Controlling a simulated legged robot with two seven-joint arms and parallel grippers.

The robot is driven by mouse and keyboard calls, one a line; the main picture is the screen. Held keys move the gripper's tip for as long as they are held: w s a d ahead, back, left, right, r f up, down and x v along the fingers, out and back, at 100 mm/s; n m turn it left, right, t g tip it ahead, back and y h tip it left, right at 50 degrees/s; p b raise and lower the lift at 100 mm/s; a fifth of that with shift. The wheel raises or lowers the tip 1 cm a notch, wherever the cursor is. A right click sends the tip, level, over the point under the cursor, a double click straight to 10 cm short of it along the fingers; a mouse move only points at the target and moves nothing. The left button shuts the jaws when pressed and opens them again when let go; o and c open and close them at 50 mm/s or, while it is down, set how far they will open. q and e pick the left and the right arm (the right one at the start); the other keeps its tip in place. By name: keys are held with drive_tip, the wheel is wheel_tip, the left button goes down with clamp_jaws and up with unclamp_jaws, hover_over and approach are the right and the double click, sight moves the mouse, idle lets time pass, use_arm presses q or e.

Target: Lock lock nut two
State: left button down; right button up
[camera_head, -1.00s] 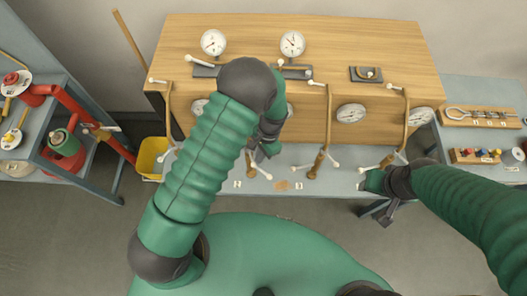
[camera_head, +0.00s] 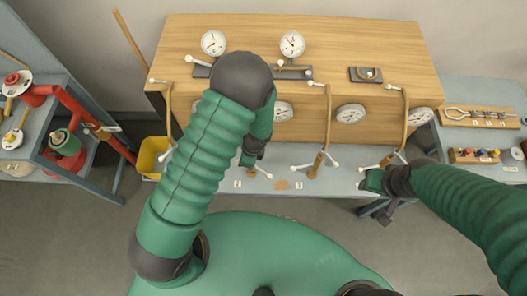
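Hoses with brass-coloured ends and white-handled nuts hang along the front of the wooden cabinet. The nut by the label that looks like a 2 is mostly hidden by my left arm; one white handle (camera_head: 264,174) shows. My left gripper (camera_head: 248,160) points down beside that handle; I cannot tell whether they touch or whether its fingers are open. The middle nut (camera_head: 317,166) and the right nut (camera_head: 386,162) show their handles. My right gripper (camera_head: 370,180) is beside the right nut's left handle; its fingers are too unclear to read.
The wooden cabinet (camera_head: 300,75) with gauges stands on a grey bench (camera_head: 290,184). A yellow bin (camera_head: 150,158) is at the left, near a shelf with red equipment. Tool racks (camera_head: 480,117) lie on the right bench.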

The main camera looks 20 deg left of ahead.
use_arm(q)
drive_tip(key=shift+a, duration=0.4)
idle(0.3)
drive_tip(key=shift+d, duration=0.1)
